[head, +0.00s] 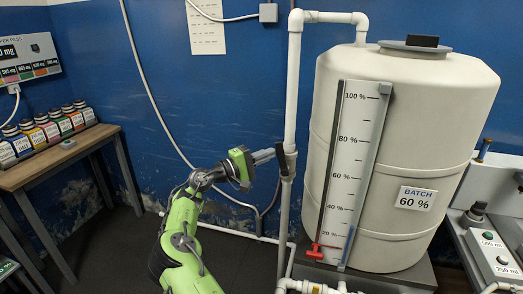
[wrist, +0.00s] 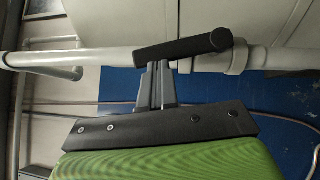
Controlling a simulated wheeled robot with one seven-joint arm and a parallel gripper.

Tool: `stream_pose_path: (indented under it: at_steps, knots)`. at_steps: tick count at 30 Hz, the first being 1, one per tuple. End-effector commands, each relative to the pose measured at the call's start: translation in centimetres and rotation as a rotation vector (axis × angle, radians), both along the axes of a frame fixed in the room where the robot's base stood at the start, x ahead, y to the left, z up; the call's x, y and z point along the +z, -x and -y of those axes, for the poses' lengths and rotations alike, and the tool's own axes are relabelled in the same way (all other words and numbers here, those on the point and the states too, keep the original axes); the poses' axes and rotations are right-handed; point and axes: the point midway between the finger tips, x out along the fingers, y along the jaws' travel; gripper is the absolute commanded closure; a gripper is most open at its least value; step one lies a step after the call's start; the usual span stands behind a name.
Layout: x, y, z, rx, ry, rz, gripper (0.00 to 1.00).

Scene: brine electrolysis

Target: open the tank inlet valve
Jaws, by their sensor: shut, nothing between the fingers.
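The tank (head: 430,120) is a large cream vessel with a level scale and a "BATCH 60 %" label. A white pipe (head: 293,90) stands on its left and bends over at the top toward the tank. A black valve handle (head: 281,158) sits on this pipe, roughly along it. In the wrist view the handle (wrist: 185,47) is a dark bar, slightly tilted against the pipe (wrist: 100,57). My gripper (head: 270,156) is shut and empty, with its fingertips at the handle. In the wrist view the fingertips (wrist: 160,66) meet the handle's lower edge; contact is unclear.
A red piece (head: 315,250) is at the foot of the scale (head: 350,165). A wooden table (head: 60,155) with several labelled bottles stands on the left. Dark floor (head: 110,250) lies open at the left.

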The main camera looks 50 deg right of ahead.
Motion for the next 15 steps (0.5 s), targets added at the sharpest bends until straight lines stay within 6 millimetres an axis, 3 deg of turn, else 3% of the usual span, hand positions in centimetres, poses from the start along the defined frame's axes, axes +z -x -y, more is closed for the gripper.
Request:
stream_pose_path:
  at_steps: [15]
  knots:
    - [1.0,1.3,0.7,-0.002,-0.09,0.176,1.0]
